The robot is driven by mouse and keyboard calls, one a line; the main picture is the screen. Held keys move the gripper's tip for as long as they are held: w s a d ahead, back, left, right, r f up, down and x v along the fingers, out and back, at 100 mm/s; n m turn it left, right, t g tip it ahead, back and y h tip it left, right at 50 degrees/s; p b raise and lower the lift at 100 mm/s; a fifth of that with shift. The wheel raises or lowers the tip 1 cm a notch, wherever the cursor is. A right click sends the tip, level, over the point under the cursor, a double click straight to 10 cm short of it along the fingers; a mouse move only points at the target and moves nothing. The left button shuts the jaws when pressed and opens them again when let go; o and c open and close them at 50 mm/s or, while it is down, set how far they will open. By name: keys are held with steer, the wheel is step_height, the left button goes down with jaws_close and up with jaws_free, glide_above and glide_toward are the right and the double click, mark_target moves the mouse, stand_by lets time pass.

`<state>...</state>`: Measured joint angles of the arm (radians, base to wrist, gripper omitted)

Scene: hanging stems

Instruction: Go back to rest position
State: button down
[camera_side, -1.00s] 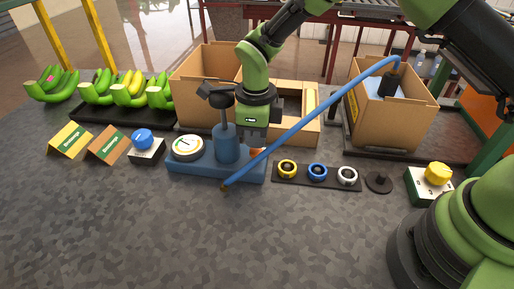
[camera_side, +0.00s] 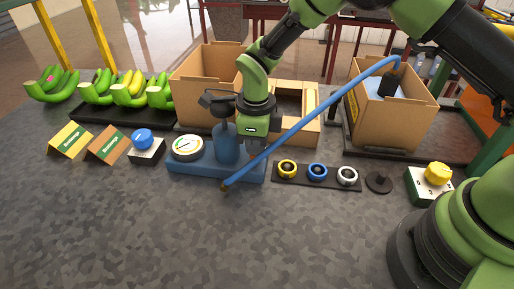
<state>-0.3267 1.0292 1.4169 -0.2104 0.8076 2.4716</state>
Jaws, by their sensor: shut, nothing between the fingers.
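My gripper (camera_side: 256,150) points down at the end of my green and black arm, just right of the blue pump (camera_side: 226,146). Its fingers are small in the view and look shut with nothing between them. The lower fingers lie close behind the blue hose (camera_side: 318,118), which partly hides them. The pump stands on a blue base with a round white gauge (camera_side: 187,148) to its left. Whether the fingers touch the pump or hose, I cannot tell.
Open cardboard boxes (camera_side: 206,70) stand behind, another (camera_side: 388,118) at right. A strip with yellow, blue and white rings (camera_side: 317,172) lies right of the pump. A blue button (camera_side: 143,140), two signs and bananas (camera_side: 128,90) are at left. The front surface is clear.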

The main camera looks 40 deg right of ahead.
stand_by(0.9)
step_height(320, 180, up, 8)
stand_by(0.7)
steer(key=s+d+r+n+t+y, duration=0.1)
steer(key=s+d+r+n+t, duration=0.15)
steer(key=s+r+n, duration=0.4)
steer(key=s+d+r+n+t+y, duration=0.15)
steer(key=d+r+n, duration=0.25)
steer(key=r, duration=0.5)
steer(key=s+d+r+n+t, duration=0.2)
steer(key=s+d+n+t, duration=0.1)
steer(key=s+n, duration=0.9)
steer(key=shift+s, duration=0.95)
